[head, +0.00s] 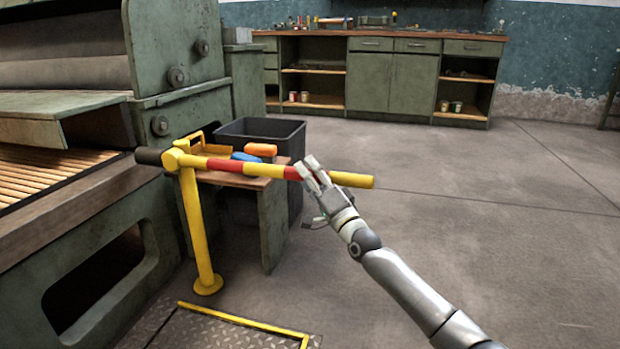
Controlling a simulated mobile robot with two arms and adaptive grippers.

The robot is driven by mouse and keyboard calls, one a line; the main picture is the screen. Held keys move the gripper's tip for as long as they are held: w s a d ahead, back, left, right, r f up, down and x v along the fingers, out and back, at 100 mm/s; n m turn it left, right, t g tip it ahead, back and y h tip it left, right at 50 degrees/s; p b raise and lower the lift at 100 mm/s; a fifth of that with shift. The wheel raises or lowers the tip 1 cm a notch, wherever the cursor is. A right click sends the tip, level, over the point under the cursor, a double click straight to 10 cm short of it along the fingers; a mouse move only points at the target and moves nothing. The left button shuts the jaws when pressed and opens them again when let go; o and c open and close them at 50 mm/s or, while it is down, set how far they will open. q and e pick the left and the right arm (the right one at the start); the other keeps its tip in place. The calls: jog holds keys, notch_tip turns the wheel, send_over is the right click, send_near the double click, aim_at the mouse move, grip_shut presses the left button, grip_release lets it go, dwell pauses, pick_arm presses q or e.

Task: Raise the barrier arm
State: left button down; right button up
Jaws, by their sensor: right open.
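The barrier arm (272,171) is a red and yellow striped bar. It lies nearly level, running right from a pivot on a yellow post (201,240), with a dark end left of the pivot. My right gripper (309,168) is open at the bar, toward its free yellow end (350,180). Its fingers overlap the bar in the head view; I cannot tell whether they touch it. My left gripper is not in view.
A small table (272,205) behind the bar holds orange and blue items and a yellow tray. A dark bin (262,131) stands behind it. A large green machine (110,225) fills the left. A workbench (390,80) lines the back wall. The floor at right is clear.

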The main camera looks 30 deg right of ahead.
grip_shut()
dwell(0.3)
jog(key=shift+r, duration=0.1)
